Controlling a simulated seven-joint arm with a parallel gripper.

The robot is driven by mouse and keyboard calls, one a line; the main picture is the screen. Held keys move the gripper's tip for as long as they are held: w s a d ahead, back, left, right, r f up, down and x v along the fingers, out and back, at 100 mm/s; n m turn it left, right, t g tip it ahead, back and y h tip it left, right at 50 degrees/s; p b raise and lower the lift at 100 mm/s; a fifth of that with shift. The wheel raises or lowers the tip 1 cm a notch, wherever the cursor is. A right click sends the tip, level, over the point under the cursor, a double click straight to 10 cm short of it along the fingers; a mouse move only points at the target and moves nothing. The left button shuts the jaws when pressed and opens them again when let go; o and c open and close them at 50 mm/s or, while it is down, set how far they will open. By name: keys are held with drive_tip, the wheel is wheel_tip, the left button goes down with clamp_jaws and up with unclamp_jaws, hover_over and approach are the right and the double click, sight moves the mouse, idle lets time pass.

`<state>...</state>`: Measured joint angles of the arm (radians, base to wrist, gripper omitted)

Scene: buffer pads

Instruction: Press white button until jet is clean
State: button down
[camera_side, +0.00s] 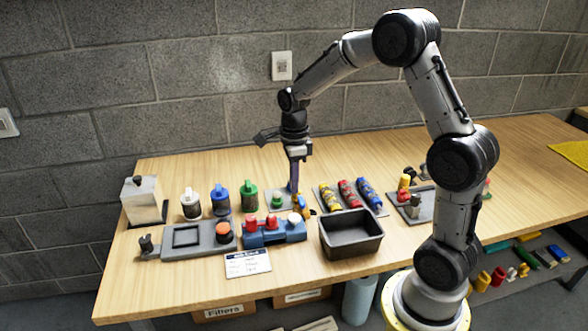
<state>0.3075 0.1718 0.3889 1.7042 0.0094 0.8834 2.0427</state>
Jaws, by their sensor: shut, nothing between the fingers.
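A blue block (262,238) stands near the front middle of the table. It carries two red knobs (273,223) and, at its right end, a white button (295,218). My gripper (294,188) points straight down, shut and empty. In the picture it is behind and above the white button; I cannot tell whether it touches anything below. A small yellow-orange and blue part (301,203) shows just under the fingertips; I cannot tell whether it is the jet or how clean it is.
A black bin (351,252) stands right of the block. A grey plate with an orange knob (222,228) lies left. Behind are white, blue and green lidded jars (220,203) and a tray of coloured tubes (350,212). A card (248,263) lies in front.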

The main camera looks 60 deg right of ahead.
wheel_tip(320, 180, up, 4)
hover_over(294, 216)
drive_tip(key=shift+w+d+r, duration=0.1)
drive_tip(key=shift+r, duration=0.05)
drive_tip(key=shift+r, duration=0.1)
idle(0.7)
drive_tip(key=shift+r, duration=0.7)
wheel_tip(294, 216, down, 14)
drive_tip(key=shift+f, duration=0.1)
idle(0.5)
